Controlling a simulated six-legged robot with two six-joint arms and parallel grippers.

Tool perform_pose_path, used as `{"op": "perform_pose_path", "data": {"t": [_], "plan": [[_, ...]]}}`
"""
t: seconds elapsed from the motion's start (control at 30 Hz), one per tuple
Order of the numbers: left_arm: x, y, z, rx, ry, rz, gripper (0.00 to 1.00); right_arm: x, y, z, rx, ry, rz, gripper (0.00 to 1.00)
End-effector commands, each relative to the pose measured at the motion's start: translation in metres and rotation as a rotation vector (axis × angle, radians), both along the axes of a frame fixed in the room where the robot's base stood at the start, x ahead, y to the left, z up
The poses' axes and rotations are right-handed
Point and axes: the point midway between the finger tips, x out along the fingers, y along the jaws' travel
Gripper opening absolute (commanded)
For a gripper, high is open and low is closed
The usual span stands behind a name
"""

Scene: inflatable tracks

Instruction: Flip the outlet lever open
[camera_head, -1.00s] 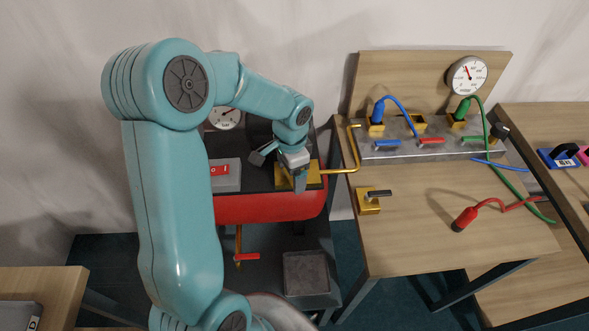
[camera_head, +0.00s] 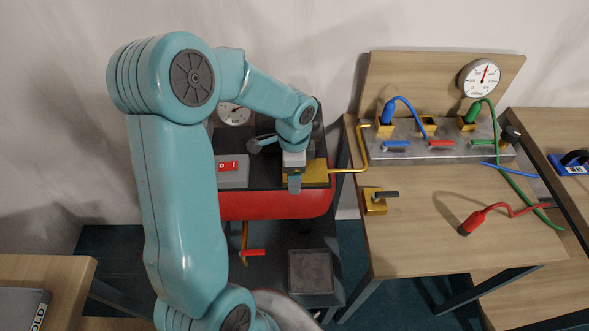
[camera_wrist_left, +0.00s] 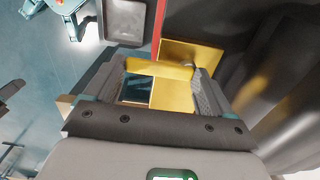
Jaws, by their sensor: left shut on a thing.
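My left gripper (camera_head: 294,184) is at the brass outlet block (camera_head: 318,172) on top of the red compressor (camera_head: 275,206). In the left wrist view, the left gripper (camera_wrist_left: 160,80) has its fingers on both ends of a yellow bar, which looks like the outlet lever (camera_wrist_left: 160,69). More yellow metal shows below and behind the bar. In the head view the fingers hide the lever, so its angle cannot be told there. A brass pipe (camera_head: 347,170) runs from the block to the grey manifold (camera_head: 435,153). My right gripper is not in view.
The manifold holds a blue plug (camera_head: 388,110), a green plug (camera_head: 471,112) and small coloured levers. A pressure gauge (camera_head: 480,79) is on the board behind. A brass valve (camera_head: 375,203) and a red hose nozzle (camera_head: 471,223) are on the wooden table. A red-handled valve (camera_head: 250,252) hangs below the compressor.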

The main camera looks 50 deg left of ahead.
Motion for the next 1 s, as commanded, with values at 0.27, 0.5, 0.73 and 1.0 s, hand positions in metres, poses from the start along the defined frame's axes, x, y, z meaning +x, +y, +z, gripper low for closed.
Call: {"op": "perform_pose_path", "data": {"t": [0.27,0.5,0.73,1.0], "plan": [[0.003,0.002,0.004,0.007,-0.011,-0.004,1.0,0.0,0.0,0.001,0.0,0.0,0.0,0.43],[0.001,0.001,0.003,0.004,-0.006,-0.002,1.0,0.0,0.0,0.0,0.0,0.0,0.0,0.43],[0.002,0.001,0.036,0.006,-0.011,-0.002,1.0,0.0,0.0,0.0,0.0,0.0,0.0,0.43],[0.001,0.001,0.109,0.006,-0.014,-0.003,1.0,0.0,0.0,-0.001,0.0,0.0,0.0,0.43]]}}
